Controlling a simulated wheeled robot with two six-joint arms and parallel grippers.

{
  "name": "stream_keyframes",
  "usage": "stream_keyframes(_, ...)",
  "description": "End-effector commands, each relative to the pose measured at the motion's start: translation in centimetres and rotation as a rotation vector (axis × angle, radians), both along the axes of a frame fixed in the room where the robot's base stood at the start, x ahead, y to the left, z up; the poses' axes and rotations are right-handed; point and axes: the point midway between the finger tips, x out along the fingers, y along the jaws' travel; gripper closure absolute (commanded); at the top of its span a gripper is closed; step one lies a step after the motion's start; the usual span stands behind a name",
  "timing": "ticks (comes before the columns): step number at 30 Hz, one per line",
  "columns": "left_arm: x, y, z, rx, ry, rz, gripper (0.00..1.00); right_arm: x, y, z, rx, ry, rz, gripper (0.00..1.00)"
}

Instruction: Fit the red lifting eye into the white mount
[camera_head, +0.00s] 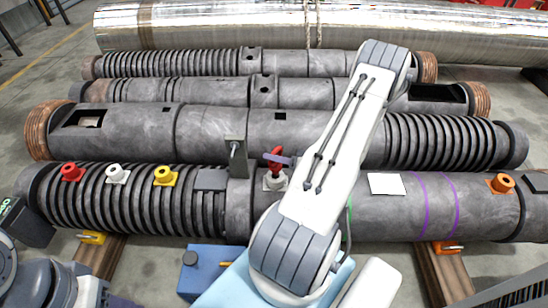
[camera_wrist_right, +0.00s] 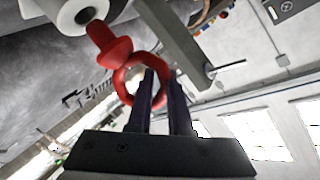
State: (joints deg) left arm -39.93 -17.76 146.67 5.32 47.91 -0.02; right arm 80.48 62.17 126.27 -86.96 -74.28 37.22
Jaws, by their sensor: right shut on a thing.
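The red lifting eye (camera_head: 276,155) is a ring with a short stem. My right gripper (camera_head: 290,161) is shut on its ring, above a white mount (camera_head: 273,182) on the front barrel. In the right wrist view the red lifting eye (camera_wrist_right: 122,58) is between the dark fingers of the right gripper (camera_wrist_right: 160,82). Its stem points at the white mount (camera_wrist_right: 72,12), close to the dark hole. I cannot tell whether the tip touches the rim. At the far left, a black block (camera_head: 28,222) seems to be my left gripper's body; its fingers are not visible.
Red (camera_head: 72,172), white (camera_head: 117,174) and yellow (camera_head: 164,175) mounts sit on the barrel's ribbed left part; an orange one (camera_head: 501,183) is at the right. A grey upright post (camera_head: 235,155) stands just left of the held eye. More barrels lie behind.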

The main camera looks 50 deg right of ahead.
Motion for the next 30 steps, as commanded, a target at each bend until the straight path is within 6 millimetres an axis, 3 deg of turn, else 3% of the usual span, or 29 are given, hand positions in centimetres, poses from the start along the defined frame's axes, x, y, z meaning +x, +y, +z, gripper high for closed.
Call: stream_keyframes(30, -0.01, 0.0, 0.69, 0.0, 0.0, 0.0, 0.5, 0.0, 0.02, 0.09, 0.0, -0.001, 0.0, 1.0)
